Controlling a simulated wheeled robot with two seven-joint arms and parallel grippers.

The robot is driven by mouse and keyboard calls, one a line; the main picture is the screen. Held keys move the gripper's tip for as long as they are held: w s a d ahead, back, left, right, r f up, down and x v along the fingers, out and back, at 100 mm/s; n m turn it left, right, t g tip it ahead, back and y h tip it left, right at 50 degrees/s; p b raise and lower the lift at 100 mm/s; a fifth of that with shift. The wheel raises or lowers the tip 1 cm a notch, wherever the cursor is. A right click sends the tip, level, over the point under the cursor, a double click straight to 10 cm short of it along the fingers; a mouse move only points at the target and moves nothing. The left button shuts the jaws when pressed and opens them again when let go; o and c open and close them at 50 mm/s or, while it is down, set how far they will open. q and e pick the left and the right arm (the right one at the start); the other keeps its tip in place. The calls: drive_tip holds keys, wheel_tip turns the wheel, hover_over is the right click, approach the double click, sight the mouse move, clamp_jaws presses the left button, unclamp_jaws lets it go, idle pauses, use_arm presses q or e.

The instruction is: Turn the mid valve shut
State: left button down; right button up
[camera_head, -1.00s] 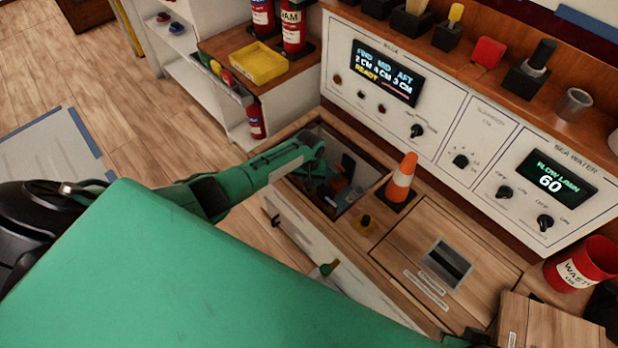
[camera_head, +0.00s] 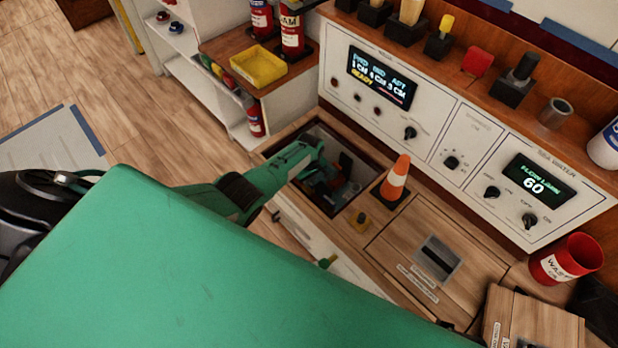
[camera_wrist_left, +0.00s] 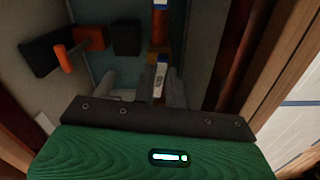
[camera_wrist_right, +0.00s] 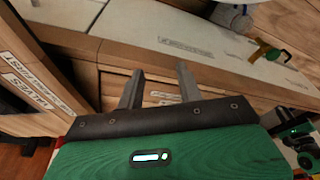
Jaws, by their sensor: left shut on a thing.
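My left gripper (camera_head: 318,172) reaches down into an open well (camera_head: 268,150) in the wooden bench top. In the left wrist view its fingers (camera_wrist_left: 146,90) are closed about a dark handle-like piece (camera_wrist_left: 144,84), which I take to be the mid valve's handle; most of it is hidden. A black block (camera_wrist_left: 125,38) and an orange handle (camera_wrist_left: 64,58) on a dark fitting lie farther left in the well. My right gripper (camera_wrist_right: 158,88) is open and empty, before a wooden drawer front.
A lit display (camera_head: 382,78) reads FWD, MID, AFT over small cm figures and READY. A red waste cup (camera_head: 566,260) and a wooden hatch (camera_head: 400,225) lie right. The well's walls are close around the left gripper.

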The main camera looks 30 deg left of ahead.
use_arm(q)
drive_tip(key=shift+n, duration=0.8)
use_arm(e)
drive_tip(key=shift+s+f, duration=0.1)
drive_tip(key=shift+f, duration=0.6)
use_arm(q)
drive_tip(key=c, duration=1.4)
unclamp_jaws()
drive_tip(key=shift+c, duration=0.2)
drive_tip(key=shift+r, duration=0.1)
